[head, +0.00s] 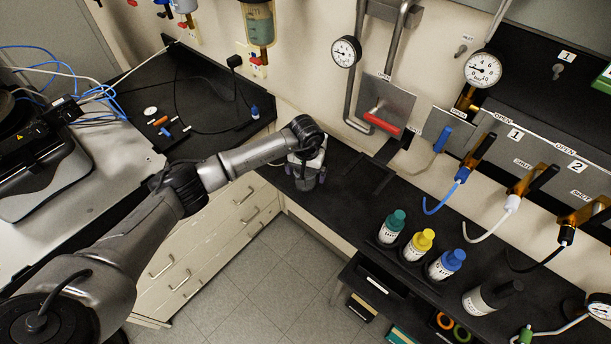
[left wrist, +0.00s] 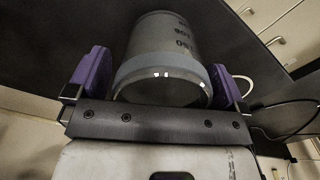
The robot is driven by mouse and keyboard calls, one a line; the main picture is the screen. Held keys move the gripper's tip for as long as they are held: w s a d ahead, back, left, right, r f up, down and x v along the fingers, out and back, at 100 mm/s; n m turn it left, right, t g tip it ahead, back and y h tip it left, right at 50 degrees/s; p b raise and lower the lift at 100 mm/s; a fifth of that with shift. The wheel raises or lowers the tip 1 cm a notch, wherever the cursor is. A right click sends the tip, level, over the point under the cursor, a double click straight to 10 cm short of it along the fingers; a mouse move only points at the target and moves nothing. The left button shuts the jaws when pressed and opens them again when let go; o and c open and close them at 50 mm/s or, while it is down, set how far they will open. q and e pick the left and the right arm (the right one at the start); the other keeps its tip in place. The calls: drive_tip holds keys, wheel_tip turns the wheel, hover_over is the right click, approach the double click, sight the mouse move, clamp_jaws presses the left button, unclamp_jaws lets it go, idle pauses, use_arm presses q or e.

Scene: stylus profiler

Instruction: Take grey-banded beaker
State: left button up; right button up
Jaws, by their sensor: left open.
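The grey-banded beaker (left wrist: 165,45) fills the middle of the left wrist view. It is a clear, greyish vessel with dark printed marks and a pale grey band near the end closest to my gripper. My left gripper (left wrist: 160,78) is open, with one purple finger on each side of the beaker. A small gap shows beside the fingers, and I see no firm grip. In the head view my left gripper (head: 307,178) is low over the black bench, where my wrist hides most of the beaker. My right gripper is not in view.
Bottles with green (head: 392,226), yellow (head: 418,245) and blue (head: 446,264) caps stand on the black bench to the right. A plate with a red handle (head: 381,121) is on the wall behind. Cables and small parts lie on the left-hand bench (head: 205,85).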

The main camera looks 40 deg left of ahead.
use_arm(q)
drive_tip(key=c, duration=1)
drive_tip(key=shift+c, duration=0.3)
drive_tip(key=shift+r, duration=0.15)
wheel_tip(320, 180, up, 10)
drive_tip(key=b, duration=0.1)
